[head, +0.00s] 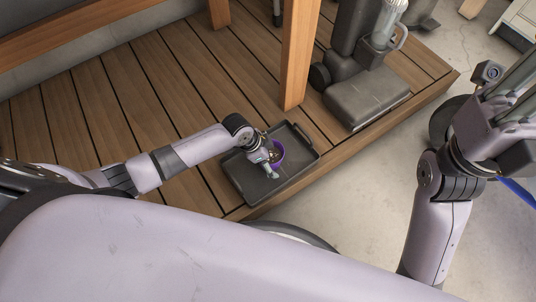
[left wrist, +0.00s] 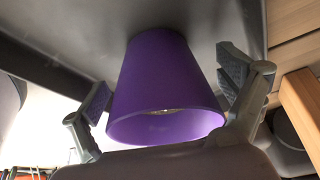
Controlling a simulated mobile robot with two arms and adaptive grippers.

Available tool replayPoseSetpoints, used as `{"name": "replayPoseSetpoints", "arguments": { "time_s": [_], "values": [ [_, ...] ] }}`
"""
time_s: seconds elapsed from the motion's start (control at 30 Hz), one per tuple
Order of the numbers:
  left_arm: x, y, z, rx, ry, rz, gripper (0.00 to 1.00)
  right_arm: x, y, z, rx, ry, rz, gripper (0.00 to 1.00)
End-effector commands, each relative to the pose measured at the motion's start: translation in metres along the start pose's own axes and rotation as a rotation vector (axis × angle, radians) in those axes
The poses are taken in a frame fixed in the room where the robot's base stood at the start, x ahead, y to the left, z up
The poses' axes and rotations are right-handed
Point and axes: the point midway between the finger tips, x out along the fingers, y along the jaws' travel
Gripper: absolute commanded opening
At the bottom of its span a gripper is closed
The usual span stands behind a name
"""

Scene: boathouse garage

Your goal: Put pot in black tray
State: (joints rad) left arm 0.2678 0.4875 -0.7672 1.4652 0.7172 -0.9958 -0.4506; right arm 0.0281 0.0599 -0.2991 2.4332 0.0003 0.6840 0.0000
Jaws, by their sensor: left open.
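The black tray (head: 240,177) lies on the wooden deck near its front edge. The purple pot (head: 279,154) is in the tray, partly covered by my left gripper (head: 269,164) in the head view. In the left wrist view, the pot (left wrist: 165,85) has its narrow base against the dark tray surface (left wrist: 75,30) and its wide rim toward my wrist. My left gripper (left wrist: 165,98) is open, with one finger on each side of the pot and a visible gap at each side. My right gripper (head: 503,95) is at the right edge, away from the tray, its fingers unclear.
A wooden post (head: 298,55) rises just behind the tray. A grey upright vacuum-like machine (head: 365,95) stands on the deck to the right. The deck boards (head: 130,110) left of the tray are clear, and bare concrete floor (head: 340,205) lies in front.

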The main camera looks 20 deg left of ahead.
Motion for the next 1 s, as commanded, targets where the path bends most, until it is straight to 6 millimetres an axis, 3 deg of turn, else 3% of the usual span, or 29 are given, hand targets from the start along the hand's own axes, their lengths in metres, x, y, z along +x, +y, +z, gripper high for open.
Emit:
{"name": "replayPoseSetpoints", "arguments": {
  "time_s": [0.17, 0.6, 0.8, 1.0],
  "values": [
    [-0.016, -0.002, 0.000, 0.000, 0.002, -0.003, 0.93, 0.000, 0.000, -0.001, 0.000, 0.001, -0.002, 0.20],
    [-0.100, -0.001, 0.000, 0.002, 0.002, -0.003, 0.93, 0.001, -0.001, -0.001, 0.000, 0.002, -0.004, 0.20],
    [-0.118, 0.000, 0.000, 0.000, 0.001, -0.001, 0.93, 0.001, -0.001, -0.001, 0.000, 0.002, -0.004, 0.20],
    [-0.120, 0.000, 0.000, 0.000, 0.001, -0.001, 0.93, 0.001, -0.001, -0.001, 0.000, 0.002, -0.005, 0.20]
  ]
}}
